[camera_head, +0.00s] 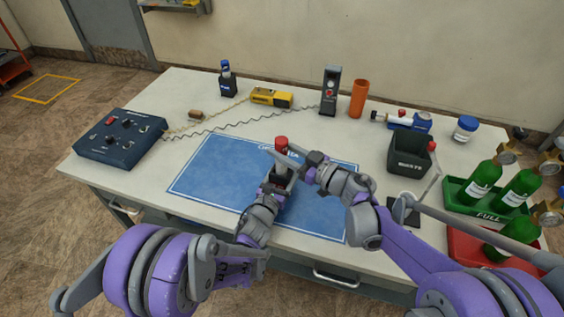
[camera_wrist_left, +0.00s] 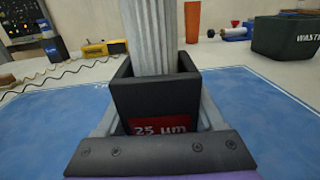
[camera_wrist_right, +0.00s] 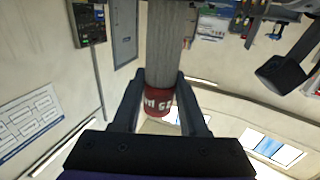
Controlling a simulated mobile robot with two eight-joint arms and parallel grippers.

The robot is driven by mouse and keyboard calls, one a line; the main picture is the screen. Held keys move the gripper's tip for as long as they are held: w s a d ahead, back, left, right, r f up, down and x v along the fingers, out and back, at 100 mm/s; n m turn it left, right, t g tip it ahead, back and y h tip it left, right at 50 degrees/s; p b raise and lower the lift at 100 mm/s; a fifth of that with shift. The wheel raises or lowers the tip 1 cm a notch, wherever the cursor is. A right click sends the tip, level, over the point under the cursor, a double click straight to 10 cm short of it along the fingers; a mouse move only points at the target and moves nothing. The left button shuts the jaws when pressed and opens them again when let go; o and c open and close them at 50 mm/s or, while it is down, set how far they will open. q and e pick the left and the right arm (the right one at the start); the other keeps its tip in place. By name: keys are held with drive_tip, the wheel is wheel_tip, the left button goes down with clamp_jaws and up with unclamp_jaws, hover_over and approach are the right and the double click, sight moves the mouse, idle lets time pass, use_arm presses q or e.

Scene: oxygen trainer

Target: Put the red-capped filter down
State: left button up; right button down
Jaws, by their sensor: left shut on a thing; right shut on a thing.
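The red-capped filter (camera_head: 281,142) stands upright over the blue mat. Its grey pleated body (camera_wrist_left: 151,35) goes down into an open black square cup (camera_wrist_left: 150,95) with a red "25 um" label, and its lower end is hidden inside. My left gripper (camera_head: 274,184) is shut on the cup, with one finger on each side. My right gripper (camera_head: 287,160) is shut on the filter near its top. The right wrist view shows the lettered red cap (camera_wrist_right: 160,103) between the fingers. Whether the filter touches the cup's floor cannot be seen.
The blue mat (camera_head: 212,165) lies mid-table, largely clear on its left. Behind stand a yellow device (camera_head: 271,97), a black device (camera_head: 329,90) and an orange tube (camera_head: 358,98). A dark waste bin (camera_head: 408,152) and green bottle tray (camera_head: 459,190) are right. A blue control box (camera_head: 120,138) is left.

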drive_tip(key=shift+f, duration=2.4)
drive_tip(key=shift+c, duration=2.2)
unclamp_jaws()
drive_tip(key=shift+d, duration=0.1)
